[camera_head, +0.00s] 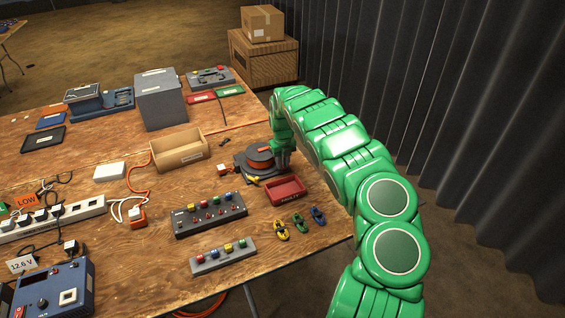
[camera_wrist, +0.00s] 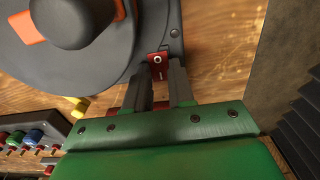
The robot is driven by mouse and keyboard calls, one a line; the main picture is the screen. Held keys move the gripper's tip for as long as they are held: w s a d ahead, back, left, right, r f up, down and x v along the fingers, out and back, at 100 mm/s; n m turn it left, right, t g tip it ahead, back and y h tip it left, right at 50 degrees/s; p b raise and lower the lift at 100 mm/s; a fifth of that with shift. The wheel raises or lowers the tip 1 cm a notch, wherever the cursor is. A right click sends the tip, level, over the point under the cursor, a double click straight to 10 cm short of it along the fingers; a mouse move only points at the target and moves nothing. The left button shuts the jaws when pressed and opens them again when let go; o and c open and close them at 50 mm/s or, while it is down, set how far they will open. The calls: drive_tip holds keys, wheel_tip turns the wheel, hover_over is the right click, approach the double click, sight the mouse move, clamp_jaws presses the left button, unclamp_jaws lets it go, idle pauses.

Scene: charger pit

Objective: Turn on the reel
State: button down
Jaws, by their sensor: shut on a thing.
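The reel (camera_head: 262,158) is a dark grey round housing with orange cable. It sits near the right edge of the table, and its grey disc and hub (camera_wrist: 85,45) fill the upper left of the wrist view. A small red switch (camera_wrist: 157,64) with a white ring and a white bar mark sits at the reel's edge. My gripper (camera_wrist: 162,75) reaches down beside the reel with its fingertips at the switch, shut on it with a narrow gap between the fingers. In the head view my gripper (camera_head: 283,158) partly hides the reel's right side, and the switch cannot be made out there.
A red tray (camera_head: 286,192) stands just in front of the reel. A cardboard tray (camera_head: 180,158) lies to its left. A grey button panel (camera_head: 209,222) and several coloured clips (camera_head: 300,222) are nearer. A corrugated wall (camera_head: 470,110) stands right of my arm.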

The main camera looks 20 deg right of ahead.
sight(284, 168)
drive_tip(key=shift+a, duration=0.25)
drive_tip(key=shift+s+a+f+t, duration=0.1)
drive_tip(key=shift+a+t, duration=0.05)
drive_tip(key=shift+t, duration=0.55)
drive_tip(key=c, duration=1)
unclamp_jaws()
drive_tip(key=shift+d, duration=0.3)
drive_tip(key=shift+o, duration=0.2)
drive_tip(key=shift+s+d, duration=0.1)
wheel_tip(284, 168, up, 8)
drive_tip(key=shift+s, duration=0.45)
